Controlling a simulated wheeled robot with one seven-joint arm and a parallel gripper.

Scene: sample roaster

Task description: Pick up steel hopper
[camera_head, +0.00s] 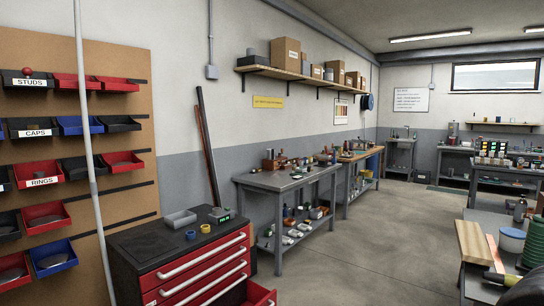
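I cannot pick out a steel hopper for sure in the head view; many small items on the far benches are too small to tell apart. My gripper is not in view. On the black top of a red drawer cabinet (199,262) at the lower left stand a grey open tray (180,219), a small device with a green display (220,214), a blue ring (190,234) and a yellow ring (205,229).
A grey workbench (285,181) with small items stands against the wall beyond the cabinet. A board (125,190) with labelled bins fills the left side. A cluttered bench (482,214) is at the lower right. The floor (370,245) between is clear. A cabinet drawer (262,296) stands partly open.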

